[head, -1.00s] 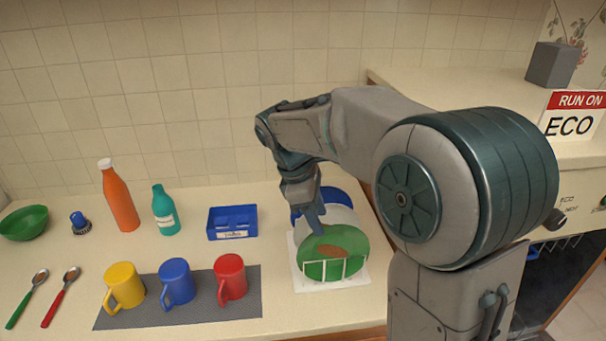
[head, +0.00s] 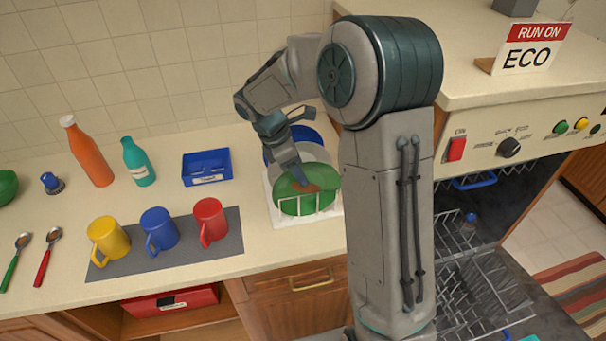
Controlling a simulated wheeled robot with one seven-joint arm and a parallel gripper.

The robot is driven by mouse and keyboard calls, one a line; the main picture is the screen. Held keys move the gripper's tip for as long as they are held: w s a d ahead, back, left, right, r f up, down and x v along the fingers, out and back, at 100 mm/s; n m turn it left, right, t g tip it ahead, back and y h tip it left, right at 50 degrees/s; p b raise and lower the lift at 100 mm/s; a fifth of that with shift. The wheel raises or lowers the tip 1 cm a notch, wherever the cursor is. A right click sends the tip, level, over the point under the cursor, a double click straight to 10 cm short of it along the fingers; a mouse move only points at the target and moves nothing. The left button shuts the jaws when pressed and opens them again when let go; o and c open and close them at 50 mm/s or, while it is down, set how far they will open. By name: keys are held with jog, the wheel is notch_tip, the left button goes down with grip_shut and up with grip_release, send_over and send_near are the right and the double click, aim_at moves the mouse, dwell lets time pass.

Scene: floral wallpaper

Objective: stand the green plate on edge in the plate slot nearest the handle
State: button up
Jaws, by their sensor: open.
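The green plate (head: 293,204), with a brown smear on it, leans in a white rack (head: 276,219) on the counter, in front of a white plate (head: 315,153) and a blue plate (head: 303,134). My gripper (head: 295,179) is open and points down at the green plate's upper edge. I cannot tell whether its fingers straddle the rim or touch it. At the right, the dishwasher is open, and its lower rack (head: 481,293) with upright wire tines is pulled out. A blue handle (head: 474,181) shows on the upper rack. A blue-green bit at the lower rack's front is mostly cut off.
Yellow (head: 108,241), blue (head: 160,230) and red (head: 210,221) mugs stand on a grey mat left of the plate rack. A blue box (head: 207,167) and two bottles stand behind them. My arm hides the counter's right end.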

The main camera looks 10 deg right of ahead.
aim_at(305, 164)
jog(key=shift+x, duration=1.6)
grip_shut()
jog(key=shift+r+p, duration=1.55)
jog(key=shift+r, duration=0.05)
jog(key=shift+r+p, duration=1.2)
jog(key=shift+r, duration=0.2)
jog(key=shift+r+p, duration=0.35)
jog(key=shift+r, duration=3.2)
